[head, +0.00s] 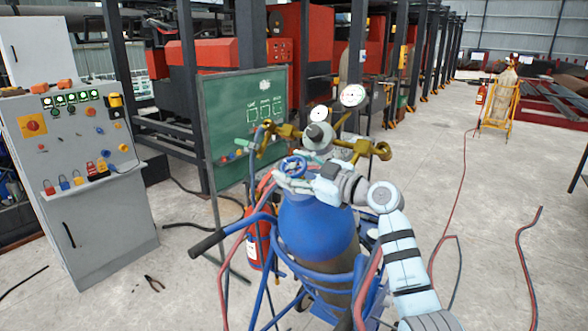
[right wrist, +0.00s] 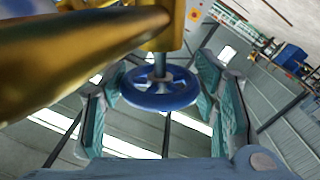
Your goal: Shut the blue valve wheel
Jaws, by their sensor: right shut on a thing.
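The blue valve wheel (head: 293,164) sits on top of the blue gas cylinder (head: 312,228), beside the brass regulator fittings. In the right wrist view the wheel (right wrist: 160,92) lies between the two teal-padded fingers, on a stem below a brass body. My right arm comes in from the lower right, and its gripper (head: 291,178) is at the wheel, shut on its rim. The right gripper also shows in the right wrist view (right wrist: 163,100). The exact finger contact is partly hidden in the head view. My left gripper is not in view.
Brass regulators (head: 365,150) with round gauges (head: 353,95) stand close around the wheel. A blue cart with a black handle (head: 208,242) and red hoses surrounds the cylinder. A grey control cabinet (head: 95,190) and a green board (head: 245,120) stand to the left. Floor at right is mostly open.

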